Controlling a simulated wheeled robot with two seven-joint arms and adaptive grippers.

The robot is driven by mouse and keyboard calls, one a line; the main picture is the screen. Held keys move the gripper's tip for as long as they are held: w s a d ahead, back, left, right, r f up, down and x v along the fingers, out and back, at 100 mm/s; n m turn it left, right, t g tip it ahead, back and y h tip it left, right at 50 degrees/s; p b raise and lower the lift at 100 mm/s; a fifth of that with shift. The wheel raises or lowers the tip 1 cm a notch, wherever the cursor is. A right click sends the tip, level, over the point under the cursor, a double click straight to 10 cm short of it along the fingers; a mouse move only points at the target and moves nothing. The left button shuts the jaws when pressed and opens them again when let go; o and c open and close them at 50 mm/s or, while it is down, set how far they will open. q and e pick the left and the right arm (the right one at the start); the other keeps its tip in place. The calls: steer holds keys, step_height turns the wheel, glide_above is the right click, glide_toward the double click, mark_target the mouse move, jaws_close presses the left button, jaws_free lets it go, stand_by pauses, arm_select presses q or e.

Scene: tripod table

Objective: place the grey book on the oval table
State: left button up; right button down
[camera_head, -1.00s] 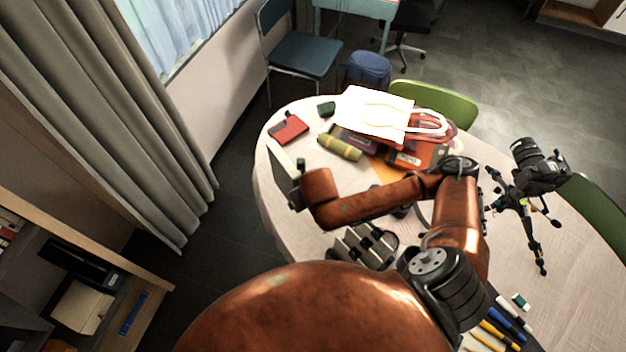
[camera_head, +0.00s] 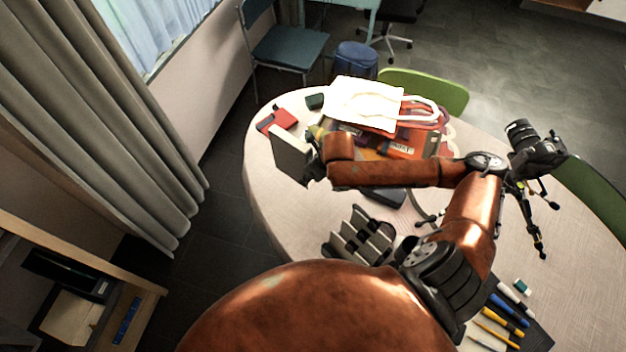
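The grey book (camera_head: 289,154) is a thin slab standing on edge, tilted, over the left part of the oval table (camera_head: 275,215). My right gripper (camera_head: 308,158) is at the book's right side and appears shut on it; its fingertips are mostly hidden behind the book and the wrist. I cannot tell whether the book's lower edge touches the tabletop. My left gripper is not in view.
Behind the book lie a red notebook (camera_head: 279,120), a dark green item (camera_head: 315,101) and a white bag (camera_head: 362,103) on stacked books. A grey slotted rack (camera_head: 362,236) stands nearer; a camera tripod (camera_head: 530,215) is right. Left tabletop is clear.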

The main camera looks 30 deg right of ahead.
steer(key=d+f, duration=0.1)
steer(key=w+f, duration=0.1)
steer(key=w+d+f, duration=0.1)
steer(key=f, duration=0.1)
steer(key=shift+d, duration=0.3)
steer(key=f, duration=0.1)
steer(key=f+b, duration=0.1)
steer(key=f, duration=0.1)
steer(key=shift+w+d+f, duration=0.1)
steer(key=shift+d+f, duration=0.15)
steer(key=shift+f, duration=0.15)
steer(key=c, duration=1.7)
jaws_free()
steer(key=shift+o, duration=0.2)
steer(key=shift+r, duration=0.1)
steer(key=p+v, duration=0.2)
steer(key=v, duration=1)
